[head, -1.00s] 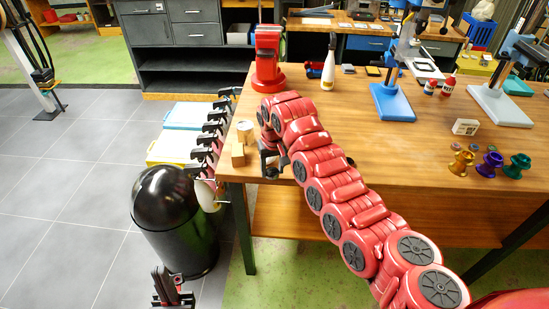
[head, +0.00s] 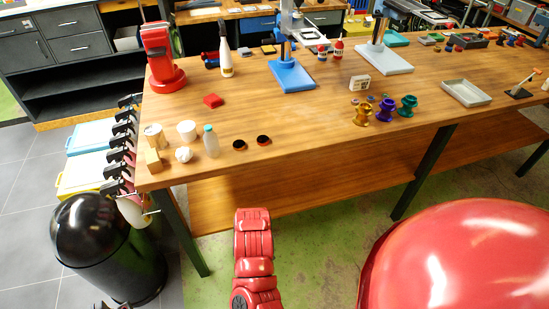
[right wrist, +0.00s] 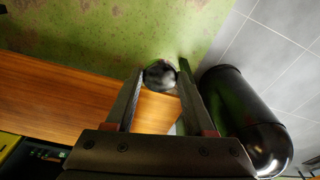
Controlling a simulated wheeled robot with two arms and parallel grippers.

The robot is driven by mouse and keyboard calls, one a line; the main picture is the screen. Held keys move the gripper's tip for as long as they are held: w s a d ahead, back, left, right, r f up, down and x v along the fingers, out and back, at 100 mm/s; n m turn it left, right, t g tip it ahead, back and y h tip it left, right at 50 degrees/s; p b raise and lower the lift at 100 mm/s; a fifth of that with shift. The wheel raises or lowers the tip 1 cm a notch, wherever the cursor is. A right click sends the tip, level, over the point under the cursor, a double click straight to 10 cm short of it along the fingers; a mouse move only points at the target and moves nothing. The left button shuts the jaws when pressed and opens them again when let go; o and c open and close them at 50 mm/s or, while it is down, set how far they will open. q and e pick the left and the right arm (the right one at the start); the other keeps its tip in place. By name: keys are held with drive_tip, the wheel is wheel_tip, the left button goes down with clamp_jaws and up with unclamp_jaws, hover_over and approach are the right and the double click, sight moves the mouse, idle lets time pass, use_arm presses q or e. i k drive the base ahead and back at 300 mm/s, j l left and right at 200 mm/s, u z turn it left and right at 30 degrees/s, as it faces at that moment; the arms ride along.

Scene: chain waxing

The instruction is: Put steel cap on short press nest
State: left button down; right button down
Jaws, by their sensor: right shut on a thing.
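In the right wrist view my right gripper (right wrist: 160,80) is shut on a round, shiny grey steel cap (right wrist: 160,73), held between the fingertips. Neither the cap nor the right gripper's fingers show in the head view, where only a red arm link of mine rises at the bottom centre. On the bench stand a press-like stand with a blue base (head: 292,75) and another with a pale grey base (head: 385,60). I cannot tell which is the short press, and no nest can be made out. My left gripper is not in view.
The wooden bench (head: 320,115) carries a red tool (head: 163,60), a white bottle (head: 225,58), a clear bottle (head: 210,142), coloured spools (head: 384,109), and a grey tray (head: 466,92). A black bin (head: 95,235) stands left of the bench. The bench's middle is fairly clear.

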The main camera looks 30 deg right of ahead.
sight(309, 36)
drive_tip(key=i+l+z, duration=0.15)
drive_tip(key=l+z, duration=0.15)
drive_tip(key=z, duration=0.15)
drive_tip(key=i+l+z, duration=0.15)
drive_tip(key=z, duration=0.25)
drive_tip(key=i+l+z, duration=0.2)
drive_tip(key=z, duration=0.25)
drive_tip(key=i+l+z, duration=0.2)
drive_tip(key=z, duration=0.25)
